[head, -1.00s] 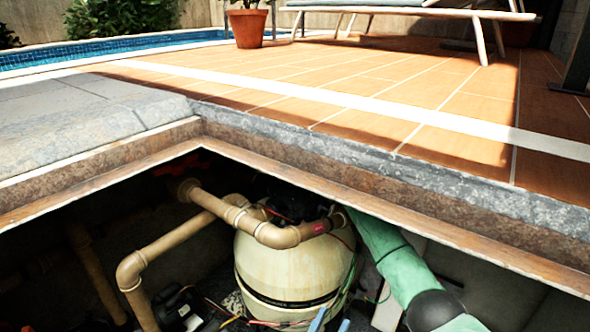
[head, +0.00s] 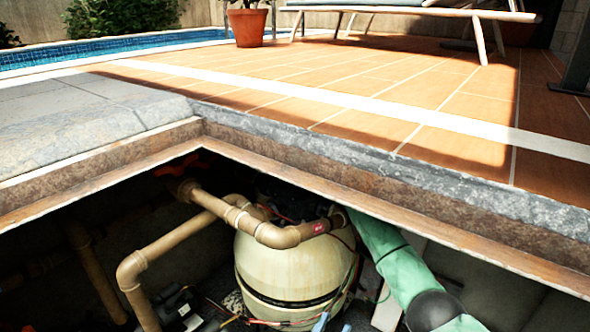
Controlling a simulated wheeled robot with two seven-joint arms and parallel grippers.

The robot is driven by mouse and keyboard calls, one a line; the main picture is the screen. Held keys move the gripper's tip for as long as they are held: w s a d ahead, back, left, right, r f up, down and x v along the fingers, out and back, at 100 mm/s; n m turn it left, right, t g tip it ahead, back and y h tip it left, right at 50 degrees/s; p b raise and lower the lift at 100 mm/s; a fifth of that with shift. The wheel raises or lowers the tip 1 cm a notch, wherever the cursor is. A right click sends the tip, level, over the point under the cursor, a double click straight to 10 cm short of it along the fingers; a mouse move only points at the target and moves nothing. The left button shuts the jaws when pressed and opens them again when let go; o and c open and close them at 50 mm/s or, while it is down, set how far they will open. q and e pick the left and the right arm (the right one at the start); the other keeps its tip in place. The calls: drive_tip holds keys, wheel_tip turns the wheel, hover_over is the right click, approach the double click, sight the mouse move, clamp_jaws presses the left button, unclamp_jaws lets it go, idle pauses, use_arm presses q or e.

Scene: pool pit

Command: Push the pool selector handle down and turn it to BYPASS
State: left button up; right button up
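The filter tank (head: 292,268), cream with a dark band, stands in the pit under the deck edge. The dark valve area (head: 285,197) is at its top, in shadow and partly behind a tan pipe. I cannot make out the selector handle or its BYPASS mark. Two light-blue fingertips of my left gripper (head: 334,326) just show at the bottom edge, in front of the tank's lower part. They are apart with nothing seen between them, well below the valve area. The rest of this gripper is out of frame. My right gripper is not in view.
Tan pipes (head: 165,243) run left of the tank and across its top. Loose wires hang by the tank. The stone rim (head: 350,160) overhangs the pit. A potted plant (head: 249,28) and a lounger (head: 420,12) stand on the deck.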

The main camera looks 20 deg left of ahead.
use_arm(q)
drive_tip(key=shift+f, duration=0.1)
drive_tip(key=shift+w+f, duration=0.1)
drive_tip(key=shift+f, duration=0.2)
drive_tip(key=shift+f, duration=0.15)
drive_tip(key=f, duration=0.1)
drive_tip(key=f+g, duration=0.1)
drive_tip(key=shift+w+d+f, duration=0.15)
drive_tip(key=shift+d+f, duration=0.05)
drive_tip(key=shift+f, duration=0.1)
drive_tip(key=shift+w+f+g, duration=0.2)
drive_tip(key=shift+f+g, duration=0.15)
drive_tip(key=shift+g, duration=0.05)
drive_tip(key=shift+w+d+f+g+y+p, duration=0.1)
drive_tip(key=shift+f+g+y+p, duration=0.1)
drive_tip(key=shift+f, duration=0.5)
drive_tip(key=shift+d+f+g+y+p, duration=0.1)
drive_tip(key=shift+f+g+y+p, duration=0.1)
drive_tip(key=shift+f, duration=0.45)
drive_tip(key=shift+f, duration=0.15)
